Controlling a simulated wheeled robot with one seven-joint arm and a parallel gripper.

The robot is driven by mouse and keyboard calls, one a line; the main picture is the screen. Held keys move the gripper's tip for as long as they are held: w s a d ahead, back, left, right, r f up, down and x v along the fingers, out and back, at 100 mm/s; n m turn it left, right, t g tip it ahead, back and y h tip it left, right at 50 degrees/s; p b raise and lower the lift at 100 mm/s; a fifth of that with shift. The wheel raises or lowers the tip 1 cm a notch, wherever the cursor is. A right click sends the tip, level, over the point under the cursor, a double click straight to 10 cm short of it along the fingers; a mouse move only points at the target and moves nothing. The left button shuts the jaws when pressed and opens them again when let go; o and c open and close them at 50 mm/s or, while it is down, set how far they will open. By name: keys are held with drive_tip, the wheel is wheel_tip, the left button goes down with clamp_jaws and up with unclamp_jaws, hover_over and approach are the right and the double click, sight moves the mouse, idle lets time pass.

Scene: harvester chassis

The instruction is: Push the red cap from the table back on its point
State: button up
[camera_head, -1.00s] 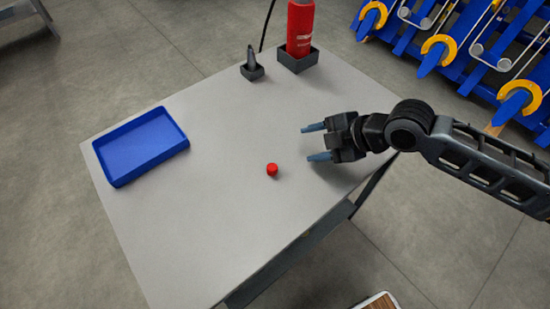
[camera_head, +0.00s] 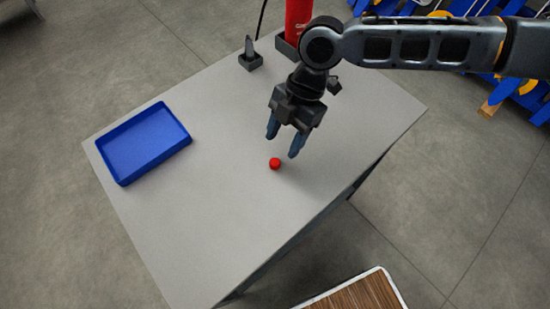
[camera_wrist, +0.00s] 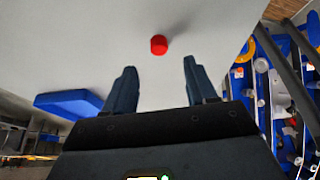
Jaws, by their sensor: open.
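The small red cap (camera_head: 275,163) lies on the bare grey table (camera_head: 215,210), near its right-hand edge. My gripper (camera_head: 282,147) is open and empty, with its blue fingers pointing down close behind the cap. In the wrist view the red cap (camera_wrist: 158,45) shows ahead of the gap between the two fingertips (camera_wrist: 160,70), apart from both. I cannot make out the cap's point among the machine parts.
A blue tray (camera_head: 122,181) lies at the table's left. A small dark holder (camera_head: 250,62) with a pointed grey piece and a red cylinder (camera_head: 297,18) stand at the back. Blue machinery with yellow parts (camera_wrist: 268,45) is at the right.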

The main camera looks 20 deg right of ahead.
sight(274, 162)
drive_tip(key=p+x, duration=0.1)
drive_tip(key=x, duration=0.5)
drive_tip(key=shift+a+f, duration=0.15)
drive_tip(key=shift+a, duration=0.05)
drive_tip(key=shift+c, duration=0.4)
clamp_jaws()
